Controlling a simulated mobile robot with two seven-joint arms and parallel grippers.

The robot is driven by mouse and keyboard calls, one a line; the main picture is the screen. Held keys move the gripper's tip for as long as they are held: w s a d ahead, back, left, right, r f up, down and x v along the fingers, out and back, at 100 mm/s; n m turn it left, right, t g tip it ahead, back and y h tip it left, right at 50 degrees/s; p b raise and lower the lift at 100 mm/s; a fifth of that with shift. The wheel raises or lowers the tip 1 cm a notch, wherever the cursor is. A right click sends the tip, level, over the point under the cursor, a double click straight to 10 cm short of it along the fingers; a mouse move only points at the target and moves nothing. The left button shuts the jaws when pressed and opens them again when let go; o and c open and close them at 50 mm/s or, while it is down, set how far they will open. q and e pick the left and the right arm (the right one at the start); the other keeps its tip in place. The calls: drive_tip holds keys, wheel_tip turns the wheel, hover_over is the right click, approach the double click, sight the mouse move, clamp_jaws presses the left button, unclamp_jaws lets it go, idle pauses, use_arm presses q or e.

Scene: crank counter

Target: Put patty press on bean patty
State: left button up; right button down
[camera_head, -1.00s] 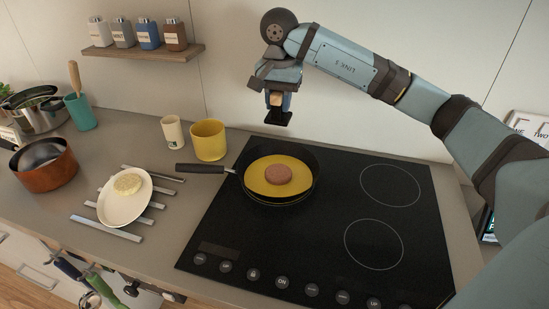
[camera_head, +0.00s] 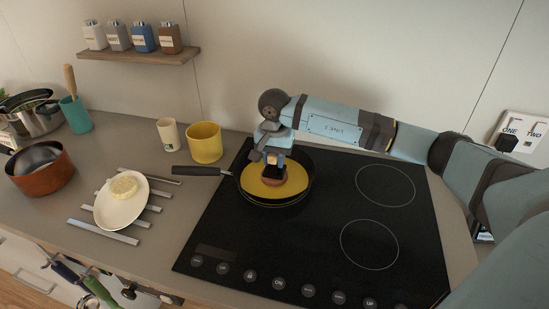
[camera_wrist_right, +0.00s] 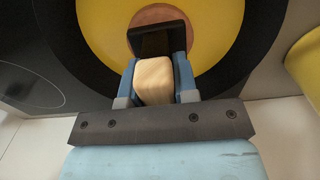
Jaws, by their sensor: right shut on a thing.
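My right gripper (camera_head: 273,160) is shut on the wooden handle of the patty press (camera_wrist_right: 154,80). The press has a dark flat plate below the handle. It is over the brown bean patty (camera_head: 270,183), which lies in the yellow-bottomed black pan (camera_head: 285,194). The press plate covers much of the patty, whose rim shows around it; it looks to be on the patty or just above it, and I cannot tell which. In the right wrist view the patty edge (camera_wrist_right: 155,14) shows beyond the plate. My left gripper is not in view.
The pan sits on the black hob (camera_head: 330,240), its handle (camera_head: 196,171) pointing left. A yellow mug (camera_head: 204,143) and a pale cup (camera_head: 168,134) stand close behind the handle. A white plate (camera_head: 121,211) lies left. The hob's right side is clear.

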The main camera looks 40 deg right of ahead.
drive_tip(key=shift+f, duration=0.15)
drive_tip(key=c, duration=0.9)
unclamp_jaws()
wheel_tip(320, 180, up, 12)
drive_tip(key=shift+r+b, duration=0.2)
drive_tip(key=shift+b, duration=0.15)
drive_tip(key=shift+s+f, duration=0.1)
